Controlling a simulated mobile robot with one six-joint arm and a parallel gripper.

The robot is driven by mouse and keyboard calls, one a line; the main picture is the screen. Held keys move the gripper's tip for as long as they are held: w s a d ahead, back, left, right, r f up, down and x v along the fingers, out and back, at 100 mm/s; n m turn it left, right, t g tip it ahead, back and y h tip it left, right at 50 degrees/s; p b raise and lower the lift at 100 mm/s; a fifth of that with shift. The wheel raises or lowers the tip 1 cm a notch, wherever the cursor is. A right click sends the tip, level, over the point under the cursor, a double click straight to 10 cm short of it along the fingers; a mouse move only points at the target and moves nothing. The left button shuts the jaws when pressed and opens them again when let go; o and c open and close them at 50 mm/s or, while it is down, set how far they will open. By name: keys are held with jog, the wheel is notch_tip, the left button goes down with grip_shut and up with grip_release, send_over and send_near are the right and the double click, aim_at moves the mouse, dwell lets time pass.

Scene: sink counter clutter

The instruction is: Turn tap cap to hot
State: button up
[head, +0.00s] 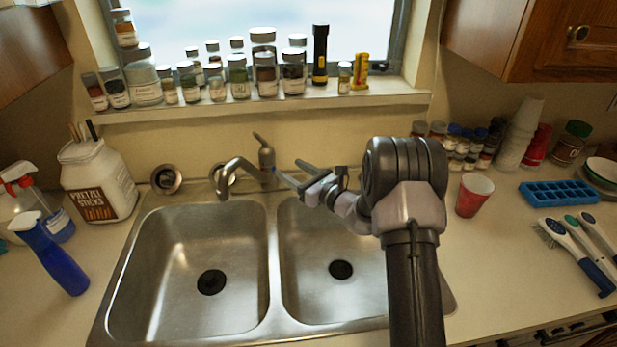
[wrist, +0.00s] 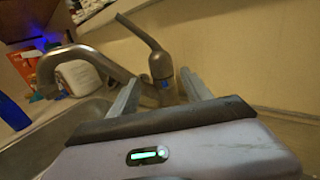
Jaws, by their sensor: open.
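The tap (head: 266,166) stands behind the double sink, with its curved spout (head: 232,172) reaching left over the left basin. The tap cap (wrist: 160,62) sits on top of the tap body, and its lever (wrist: 140,31) points up and to the left in the wrist view. A small blue mark shows below the cap. My gripper (head: 290,172) is open and empty at the tap's right side in the head view. In the wrist view its fingers (wrist: 158,90) point at the tap body, below the lever. I cannot tell whether they touch it.
The steel double sink (head: 273,270) lies below. Jars (head: 238,78) and a flashlight (head: 320,55) line the window sill. A pretzel tub (head: 98,180) and spray bottles (head: 50,255) stand left; a red cup (head: 474,195) and blue tray (head: 558,193) stand right.

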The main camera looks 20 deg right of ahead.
jog(key=v, duration=0.7)
jog(key=g+h+p, duration=0.2)
jog(key=g+p, duration=0.2)
send_near(266, 155)
jog(key=x, duration=0.4)
jog(key=d+b+x, duration=0.1)
jog(key=x, duration=0.3)
jog(key=b+x, duration=0.1)
jog(key=x, duration=0.3)
jog(key=shift+w+f, duration=0.4)
jog(key=shift+f, duration=0.05)
